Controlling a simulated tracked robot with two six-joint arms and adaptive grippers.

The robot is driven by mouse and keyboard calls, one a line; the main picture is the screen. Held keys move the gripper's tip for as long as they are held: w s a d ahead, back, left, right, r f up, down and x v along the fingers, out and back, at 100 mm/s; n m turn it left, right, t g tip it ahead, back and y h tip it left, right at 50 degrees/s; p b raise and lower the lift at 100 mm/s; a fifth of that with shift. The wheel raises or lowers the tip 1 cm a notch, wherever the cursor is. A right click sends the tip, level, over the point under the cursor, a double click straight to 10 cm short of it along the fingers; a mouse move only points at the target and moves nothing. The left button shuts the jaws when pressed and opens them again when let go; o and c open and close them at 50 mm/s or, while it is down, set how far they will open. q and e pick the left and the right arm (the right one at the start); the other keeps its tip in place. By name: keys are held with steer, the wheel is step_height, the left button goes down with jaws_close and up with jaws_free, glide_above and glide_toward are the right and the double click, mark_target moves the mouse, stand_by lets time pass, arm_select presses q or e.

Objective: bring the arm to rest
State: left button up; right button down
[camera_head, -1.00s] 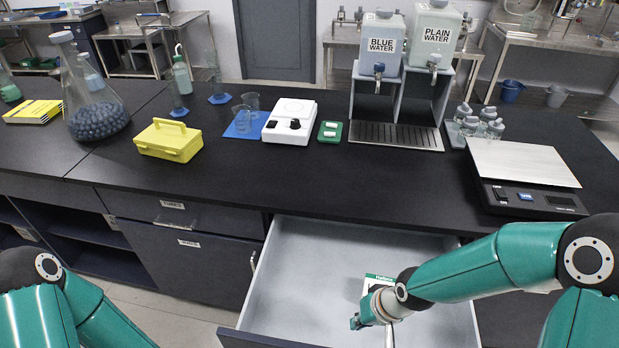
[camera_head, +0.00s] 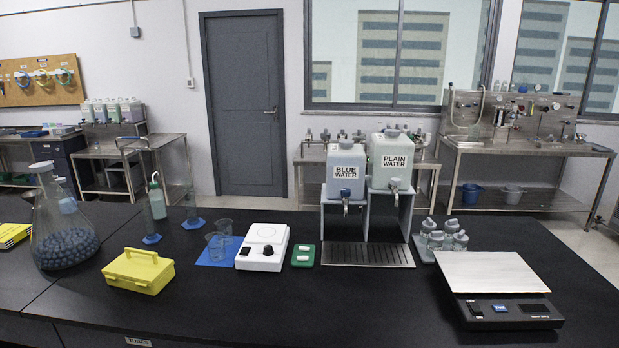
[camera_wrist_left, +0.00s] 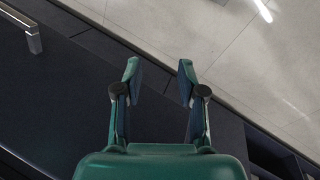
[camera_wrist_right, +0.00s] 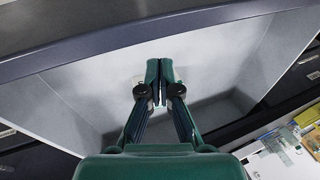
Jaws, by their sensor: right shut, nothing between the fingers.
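My right gripper (camera_wrist_right: 160,82) shows in the right wrist view with its fingers together and nothing between them. It is in front of the light grey inside of an open drawer (camera_wrist_right: 95,78). My left gripper (camera_wrist_left: 160,80) shows in the left wrist view with its fingers apart and nothing between them. Below it are dark cabinet fronts (camera_wrist_left: 60,110) and the pale tiled floor (camera_wrist_left: 215,40). Neither arm shows in the head view now.
The black bench carries a yellow case (camera_head: 139,270), a flask of dark beads (camera_head: 65,240), a white stirrer (camera_head: 262,248), water dispensers (camera_head: 346,190) and a balance (camera_head: 497,275). The bench front between case and balance is clear.

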steer(key=shift+d+f+m, duration=0.2)
steer(key=shift+d, duration=0.25)
steer(key=shift+d+f+m, duration=0.15)
steer(key=shift+d+m, duration=0.05)
steer(key=shift+d, duration=0.25)
steer(key=shift+f, duration=0.1)
